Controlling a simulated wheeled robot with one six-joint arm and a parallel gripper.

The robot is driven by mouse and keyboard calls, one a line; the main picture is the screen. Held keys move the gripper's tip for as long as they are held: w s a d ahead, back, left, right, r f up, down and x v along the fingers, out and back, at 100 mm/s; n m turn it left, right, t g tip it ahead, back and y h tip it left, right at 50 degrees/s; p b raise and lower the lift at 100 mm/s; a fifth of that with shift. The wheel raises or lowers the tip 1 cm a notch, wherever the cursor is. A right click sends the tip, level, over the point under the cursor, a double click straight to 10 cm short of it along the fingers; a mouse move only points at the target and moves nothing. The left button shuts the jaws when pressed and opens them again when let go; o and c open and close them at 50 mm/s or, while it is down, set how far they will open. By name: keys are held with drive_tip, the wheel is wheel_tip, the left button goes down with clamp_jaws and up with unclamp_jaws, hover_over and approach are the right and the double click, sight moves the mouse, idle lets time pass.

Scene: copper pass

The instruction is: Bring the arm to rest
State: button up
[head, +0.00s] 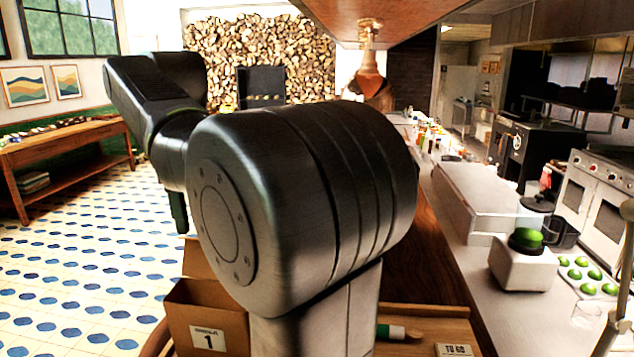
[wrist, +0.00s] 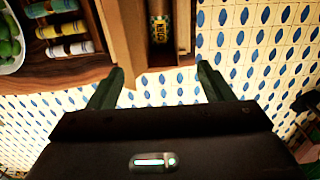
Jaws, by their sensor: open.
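My arm fills the middle of the head view, raised and bent, its far part reaching to the left above the tiled floor. My gripper (wrist: 163,82) shows in the wrist view with its two dark green fingers wide apart and nothing between them. Below the fingers are the patterned floor and the edge of an open cardboard box (wrist: 130,30). In the head view most of the gripper is hidden behind my arm; one dark finger seems to point down at the left.
A cardboard box (head: 195,310) labelled 1 stands near my arm's base; a labelled cylinder (wrist: 159,30) lies inside it. A wooden surface (wrist: 85,68) holds several small bottles beside a white plate (wrist: 12,64). A blender (head: 524,262) stands right. Open floor lies left.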

wheel_tip(320, 180, down, 8)
idle(0.5)
drive_tip(key=shift+d, duration=0.1)
